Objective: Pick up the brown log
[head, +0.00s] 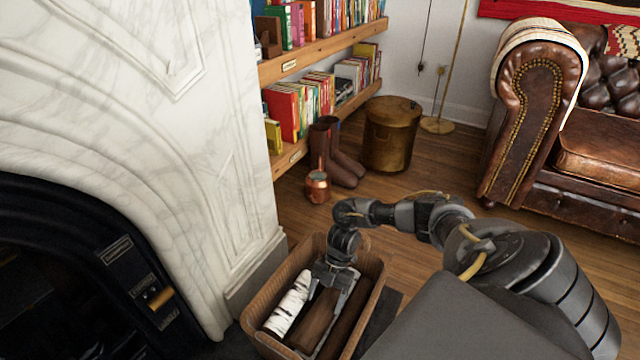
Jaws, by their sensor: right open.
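A brown log (314,321) lies lengthwise in a woven basket (256,313) on the floor beside the fireplace. A white birch log (289,303) lies to its left in the basket, and a darker brown piece (345,318) lies to its right. My right gripper (328,296) points down into the basket over the brown log, its fingers apart on either side of the log's upper end. Whether the fingers touch the log is hard to tell. The far end of the log is hidden under the gripper. My left gripper is not in view.
The marble fireplace (215,150) stands close to the basket's left. A copper pot (318,187), brown boots (338,155) and a brass bin (391,135) stand behind it by the bookshelves (313,54). A leather sofa (535,110) is at the right. Wood floor (425,170) lies free between.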

